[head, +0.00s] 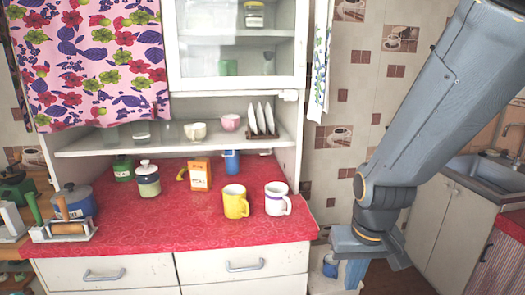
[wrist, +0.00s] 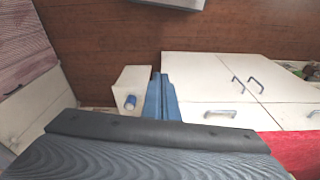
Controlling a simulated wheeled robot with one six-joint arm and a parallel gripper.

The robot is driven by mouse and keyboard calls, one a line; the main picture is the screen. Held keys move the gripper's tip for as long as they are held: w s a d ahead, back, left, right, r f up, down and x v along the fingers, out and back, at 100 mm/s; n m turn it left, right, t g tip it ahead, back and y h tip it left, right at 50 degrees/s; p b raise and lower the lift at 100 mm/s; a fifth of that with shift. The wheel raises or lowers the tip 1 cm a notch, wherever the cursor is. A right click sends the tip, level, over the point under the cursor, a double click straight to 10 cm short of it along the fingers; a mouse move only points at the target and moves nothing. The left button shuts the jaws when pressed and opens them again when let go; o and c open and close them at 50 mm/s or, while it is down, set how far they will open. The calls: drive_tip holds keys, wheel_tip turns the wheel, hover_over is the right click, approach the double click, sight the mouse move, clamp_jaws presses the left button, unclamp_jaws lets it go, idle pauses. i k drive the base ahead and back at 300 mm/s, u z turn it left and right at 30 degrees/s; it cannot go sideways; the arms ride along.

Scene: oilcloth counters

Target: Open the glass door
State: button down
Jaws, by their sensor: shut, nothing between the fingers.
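The glass door (head: 238,83) is the white-framed pane on the upper part of the white cupboard, at the top centre of the head view. It looks closed, and a jar and other glassware show behind it. I cannot make out a handle on it. My gripper (wrist: 160,80) is shut and empty, with its blue fingers together in the wrist view. In the head view my arm comes down on the right, and the gripper is low beside the cupboard, well below and to the right of the door. The glass door is not in the wrist view.
A patterned pink curtain (head: 90,60) hangs left of the door. Below, the red counter (head: 150,225) holds a yellow mug (head: 235,203), a white mug (head: 275,200), an orange box (head: 199,175) and jars. A sink (head: 485,170) is at right.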

sight(176, 83)
drive_tip(key=z, duration=2.35)
drive_tip(key=k, duration=0.95)
drive_tip(key=u, duration=1.45)
drive_tip(key=i, duration=0.5)
